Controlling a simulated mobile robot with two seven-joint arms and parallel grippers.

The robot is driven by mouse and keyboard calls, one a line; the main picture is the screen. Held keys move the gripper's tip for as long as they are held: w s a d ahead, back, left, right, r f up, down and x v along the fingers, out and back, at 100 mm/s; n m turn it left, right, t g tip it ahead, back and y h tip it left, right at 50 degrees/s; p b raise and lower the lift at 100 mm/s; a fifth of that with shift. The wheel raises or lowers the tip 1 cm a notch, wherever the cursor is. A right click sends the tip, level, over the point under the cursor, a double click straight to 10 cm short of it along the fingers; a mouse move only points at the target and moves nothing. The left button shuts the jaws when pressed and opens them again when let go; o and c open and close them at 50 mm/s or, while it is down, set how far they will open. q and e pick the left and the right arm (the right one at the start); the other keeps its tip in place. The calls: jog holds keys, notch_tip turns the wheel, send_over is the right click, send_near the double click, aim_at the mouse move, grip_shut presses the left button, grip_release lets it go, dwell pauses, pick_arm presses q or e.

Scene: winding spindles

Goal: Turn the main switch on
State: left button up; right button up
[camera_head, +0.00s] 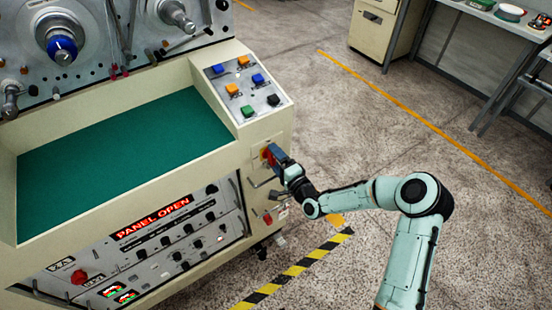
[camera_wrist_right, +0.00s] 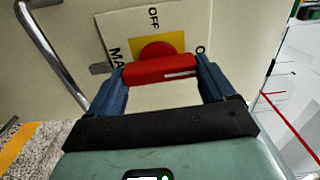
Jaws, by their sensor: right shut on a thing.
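The main switch is on the right-hand end face of the cream machine. In the right wrist view it has a red handle (camera_wrist_right: 160,69) in front of a red disc on a yellow square plate (camera_wrist_right: 134,44). The letters OFF show above it, MA at the left and a partly hidden O at the right. My right gripper (camera_wrist_right: 164,72) has its blue fingers closed on the two ends of the red handle. In the head view, the right gripper (camera_head: 273,156) is at the switch and covers most of it. My left gripper is not in view.
A metal bar handle (camera_wrist_right: 52,50) stands out close beside the switch. The machine has a button panel (camera_head: 245,90), a green work surface (camera_head: 120,145) and a front panel with a PANEL OPEN sign (camera_head: 153,217). Open floor (camera_head: 340,110) lies to the right.

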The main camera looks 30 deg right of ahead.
jog(key=shift+m, duration=0.4)
jog(key=o, duration=0.9)
jog(key=shift+s, duration=0.1)
jog(key=s, duration=0.8)
jog(key=s+d, duration=0.1)
jog(key=s, duration=0.4)
jog(key=shift+s, duration=0.1)
